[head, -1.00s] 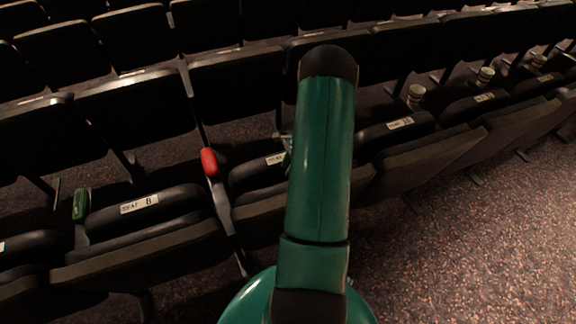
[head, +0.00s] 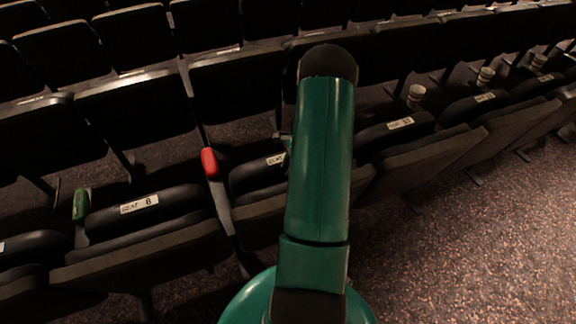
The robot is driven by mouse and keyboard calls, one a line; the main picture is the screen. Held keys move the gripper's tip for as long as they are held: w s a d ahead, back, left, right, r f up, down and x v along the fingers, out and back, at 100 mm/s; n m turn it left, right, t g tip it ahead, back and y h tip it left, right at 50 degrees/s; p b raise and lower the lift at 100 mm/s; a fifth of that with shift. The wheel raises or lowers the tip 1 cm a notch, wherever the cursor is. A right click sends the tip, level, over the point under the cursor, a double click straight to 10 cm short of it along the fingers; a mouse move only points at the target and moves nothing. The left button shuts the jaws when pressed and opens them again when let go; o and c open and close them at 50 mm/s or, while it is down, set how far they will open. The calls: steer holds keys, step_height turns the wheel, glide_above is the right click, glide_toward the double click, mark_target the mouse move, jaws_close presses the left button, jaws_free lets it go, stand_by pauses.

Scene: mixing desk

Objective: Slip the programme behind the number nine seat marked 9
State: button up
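The seat just right of the one marked 8 has a dark folded back (head: 250,178) and a pale label (head: 275,160). My green arm covers the label's right end, so its number cannot be read. My gripper (head: 287,143) is almost wholly hidden behind my arm. Only a small part shows at the arm's left edge, just above that label. Whether it is open or shut, and whether it holds anything, cannot be seen. No programme can be made out in view.
The seat marked 8 (head: 139,204) is at the left. A red-capped armrest (head: 209,162) divides it from the partly hidden seat, and a green-capped one (head: 81,205) is further left. Paper cups (head: 416,95) stand behind the row at right. Speckled floor (head: 440,255) lies open at lower right.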

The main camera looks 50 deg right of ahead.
step_height(320, 180, up, 18)
stand_by(0.7)
stand_by(0.4)
steer(key=w+a+r+n+h, duration=0.1)
steer(key=w+a+r+n, duration=0.1)
steer(key=a+r+n, duration=0.7)
steer(key=w+a+r+n+h, duration=0.2)
steer(key=a+r, duration=0.5)
steer(key=a, duration=0.6)
steer(key=s+a+r+n+t, duration=0.1)
steer(key=s+a+r+n, duration=0.2)
steer(key=s+a+n, duration=0.3)
steer(key=s+a+r+n+t+h, duration=0.1)
steer(key=s+a+n, duration=0.5)
steer(key=a, duration=0.6)
step_height(320, 180, up, 2)
steer(key=shift+a+r+n+t, duration=0.1)
steer(key=shift+a+n+t, duration=0.25)
steer(key=shift+n+t, duration=0.25)
steer(key=shift+d, duration=0.15)
